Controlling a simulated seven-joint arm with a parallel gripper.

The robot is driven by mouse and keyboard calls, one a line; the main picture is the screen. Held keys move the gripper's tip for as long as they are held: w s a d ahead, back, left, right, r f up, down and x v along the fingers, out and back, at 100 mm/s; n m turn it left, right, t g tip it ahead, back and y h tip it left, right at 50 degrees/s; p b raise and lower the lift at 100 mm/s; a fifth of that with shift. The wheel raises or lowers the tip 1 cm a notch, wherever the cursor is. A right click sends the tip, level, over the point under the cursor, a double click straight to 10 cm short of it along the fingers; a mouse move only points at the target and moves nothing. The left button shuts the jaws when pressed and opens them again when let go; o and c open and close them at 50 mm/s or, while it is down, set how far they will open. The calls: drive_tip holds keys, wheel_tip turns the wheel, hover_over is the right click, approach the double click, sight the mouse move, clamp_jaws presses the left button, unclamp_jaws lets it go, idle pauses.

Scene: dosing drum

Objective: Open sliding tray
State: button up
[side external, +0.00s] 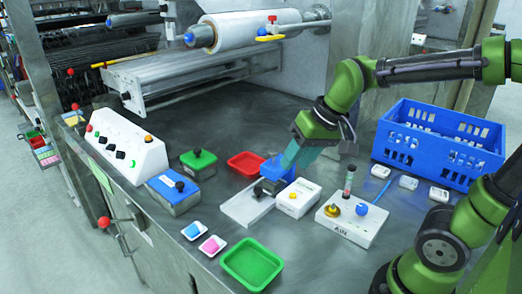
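A light grey flat tray (247,209) with low edges lies near the middle of the steel table. Its back end meets a blue block (272,167). My gripper (268,186) reaches down from the upper right to the back end of the tray, at the blue block. A small dark part shows there; I cannot tell whether it is a knob or my fingertips. The fingers are too small and covered to tell open from shut, or whether they touch anything. How far the tray sits out of a housing is unclear.
Blue-lidded (163,185) and green-lidded (199,159) boxes are left. A red dish (247,160) is behind, a green dish (252,267) in front. A blue crate (438,146) stands right.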

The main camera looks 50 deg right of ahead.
sight(258, 189)
drive_tip(key=shift+w+d+f+g+h, duration=0.4)
drive_tip(key=shift+w+d+f+g, duration=0.95)
drive_tip(key=shift+w, duration=2.95)
drive_tip(key=shift+w+d+f+g+h, duration=0.45)
drive_tip(key=shift+w+d+g, duration=1)
drive_tip(key=shift+w, duration=2.8)
drive_tip(key=shift+t, duration=0.4)
drive_tip(key=f, duration=1.6)
drive_tip(key=shift+d+f, duration=0.1)
drive_tip(key=shift+d, duration=0.25)
clamp_jaws()
